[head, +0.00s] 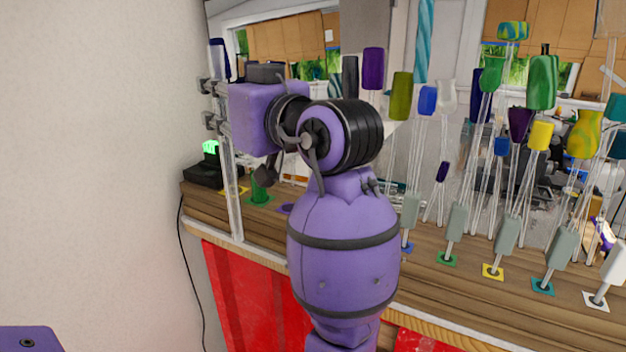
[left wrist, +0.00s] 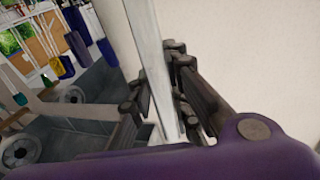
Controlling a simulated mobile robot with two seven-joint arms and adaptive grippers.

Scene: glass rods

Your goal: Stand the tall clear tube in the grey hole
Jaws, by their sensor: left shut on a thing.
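The tall clear tube (head: 234,195) stands nearly upright at the left of the table in the head view. My left gripper (head: 210,104) is shut on its upper part. In the left wrist view the tube (left wrist: 152,62) runs between the fingers of my left gripper (left wrist: 160,88). The tube's lower end shows close to the table's front edge; I cannot tell whether it touches the wood. I cannot make out the grey hole; my arm hides part of the table. My right gripper is not in view.
The wooden table (head: 425,272) carries several coloured-topped rods to the right, standing in coloured square marks. A green holder (head: 260,191) and a black box with a green light (head: 205,174) are behind the tube. A plain wall (head: 90,150) is close on the left.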

